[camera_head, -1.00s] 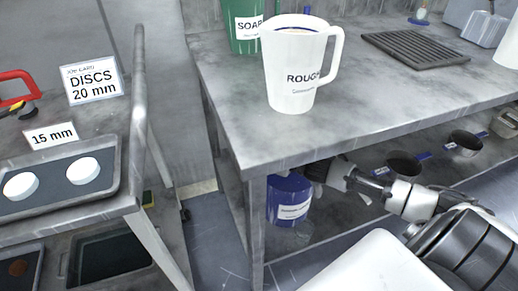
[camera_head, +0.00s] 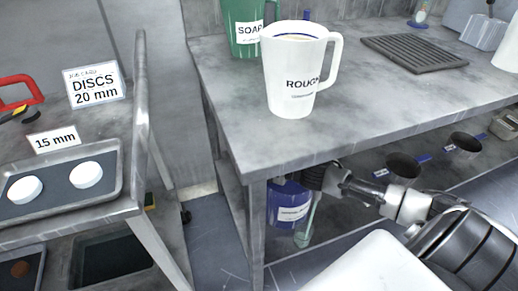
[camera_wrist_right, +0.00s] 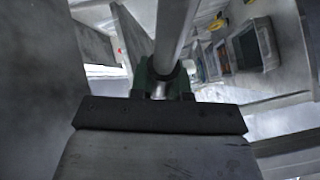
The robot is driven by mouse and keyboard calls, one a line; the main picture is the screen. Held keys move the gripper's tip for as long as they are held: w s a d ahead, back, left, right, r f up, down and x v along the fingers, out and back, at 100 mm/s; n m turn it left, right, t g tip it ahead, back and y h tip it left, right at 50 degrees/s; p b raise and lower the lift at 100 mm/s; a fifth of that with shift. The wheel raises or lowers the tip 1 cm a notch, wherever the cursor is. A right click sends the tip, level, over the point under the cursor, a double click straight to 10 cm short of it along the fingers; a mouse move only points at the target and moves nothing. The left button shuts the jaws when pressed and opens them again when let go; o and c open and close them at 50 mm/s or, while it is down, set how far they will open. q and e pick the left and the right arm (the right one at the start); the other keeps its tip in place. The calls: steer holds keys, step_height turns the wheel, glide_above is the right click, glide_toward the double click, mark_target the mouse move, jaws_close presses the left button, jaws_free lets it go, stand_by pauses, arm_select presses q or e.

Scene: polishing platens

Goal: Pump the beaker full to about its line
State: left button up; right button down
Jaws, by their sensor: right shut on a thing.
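The blue container (camera_head: 288,204) with a white label stands on the lower shelf under the right-hand bench. My right gripper (camera_head: 314,178) is above its top, shut on what looks like the pump head; the grip itself is mostly hidden. A pale green, see-through streak (camera_head: 308,222) runs down beside the container, apparently liquid at the clear beaker. The beaker's outline is faint, and its line and fill level cannot be read. In the right wrist view, a pale rod (camera_wrist_right: 176,32) rises from the jaws (camera_wrist_right: 163,83). My left gripper is out of view.
A white jug (camera_head: 292,85) marked ROUGH and a green soap container (camera_head: 245,35) stand on the bench above. A tray (camera_head: 60,205) with white discs is on the left cart.

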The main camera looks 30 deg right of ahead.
arm_select(q)
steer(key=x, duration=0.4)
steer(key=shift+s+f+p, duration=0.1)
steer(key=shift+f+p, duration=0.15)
steer(key=shift+p, duration=0.05)
arm_select(e)
steer(key=f, duration=0.1)
steer(key=f+n, duration=0.1)
steer(key=f+n+h, duration=0.1)
steer(key=shift+a+g, duration=0.3)
